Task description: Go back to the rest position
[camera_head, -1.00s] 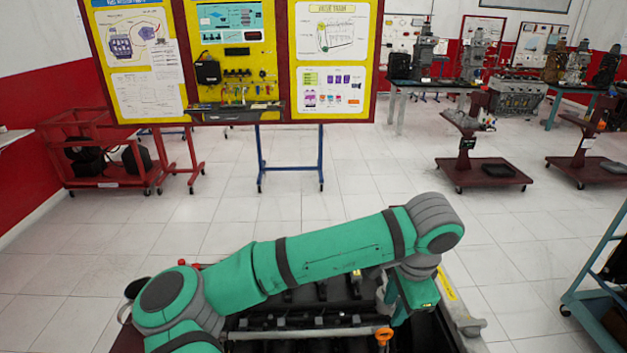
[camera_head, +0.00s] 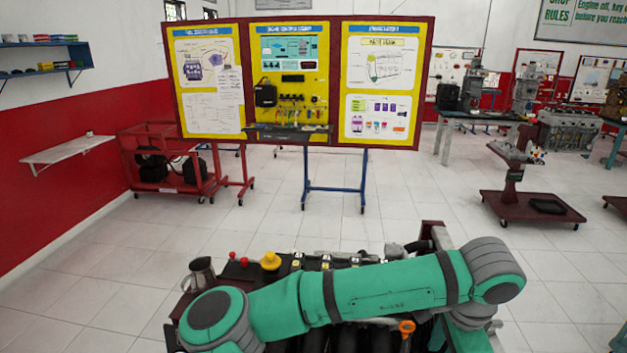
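My green arm stretches across the bottom of the head view, over a dark engine (camera_head: 345,335). The arm's far joint is at the lower right and bends downward there. My gripper is not visible; the lower part of the arm runs out of the bottom of the picture. I cannot see whether it holds anything. An orange ring-topped handle (camera_head: 407,327) shows just below the arm. A yellow cap (camera_head: 270,261) and a metal jug (camera_head: 201,273) show behind the arm on the left.
A yellow display board (camera_head: 292,85) on blue legs stands behind the engine. A red cart (camera_head: 165,165) is at left, with a wall shelf (camera_head: 68,149) beside it. An engine stand (camera_head: 530,205) is at right. White tiled floor lies open between them.

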